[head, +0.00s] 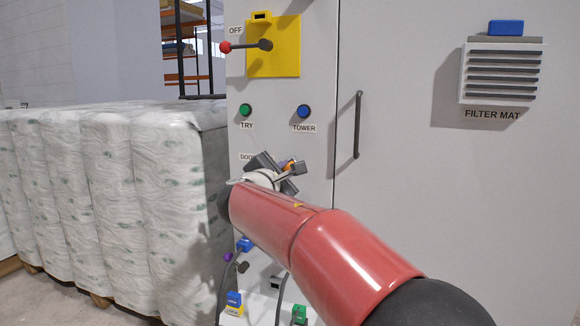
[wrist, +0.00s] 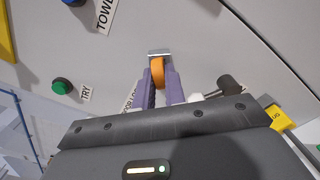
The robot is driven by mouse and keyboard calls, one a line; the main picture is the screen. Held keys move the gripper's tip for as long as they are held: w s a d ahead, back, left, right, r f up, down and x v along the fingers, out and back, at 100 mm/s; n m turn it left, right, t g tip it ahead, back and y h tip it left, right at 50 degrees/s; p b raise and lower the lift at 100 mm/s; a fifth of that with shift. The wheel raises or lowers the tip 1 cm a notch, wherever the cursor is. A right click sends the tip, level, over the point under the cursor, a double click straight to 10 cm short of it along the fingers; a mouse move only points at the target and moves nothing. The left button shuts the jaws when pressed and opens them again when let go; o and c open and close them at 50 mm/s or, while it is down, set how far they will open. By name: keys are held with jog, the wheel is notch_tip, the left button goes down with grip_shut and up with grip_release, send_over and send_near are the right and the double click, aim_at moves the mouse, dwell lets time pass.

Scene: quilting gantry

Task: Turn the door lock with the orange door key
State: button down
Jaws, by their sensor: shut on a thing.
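My gripper (wrist: 160,84) is shut on the orange door key (wrist: 157,68), whose rounded orange head shows between the two fingertips in the wrist view. The key's far end meets a small silver metal piece at the door lock (wrist: 158,52) on the grey cabinet face. How deep the key sits, and the lock's slot, are hidden. In the head view my gripper (head: 290,170) is at the cabinet beside the partly covered DOOR label, and only a bit of orange (head: 290,164) shows. My red arm covers the area below.
Above are the green TRY button (head: 245,109), the blue TOWER button (head: 304,111) and a yellow plate (head: 273,60) with a red-knobbed lever. A dark door handle (head: 357,125) stands to the right. Wrapped bales (head: 110,190) fill the left. Blue, purple and green fittings sit below.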

jog(key=shift+r+n+p, duration=0.1)
jog(key=shift+n+p, duration=0.5)
jog(key=shift+p, duration=0.15)
jog(key=shift+n+p, duration=1)
jog(key=shift+n, duration=0.3)
jog(key=n+p, duration=0.2)
jog(key=shift+p, duration=0.4)
jog(key=shift+n+p, duration=0.5)
jog(key=shift+n, duration=0.4)
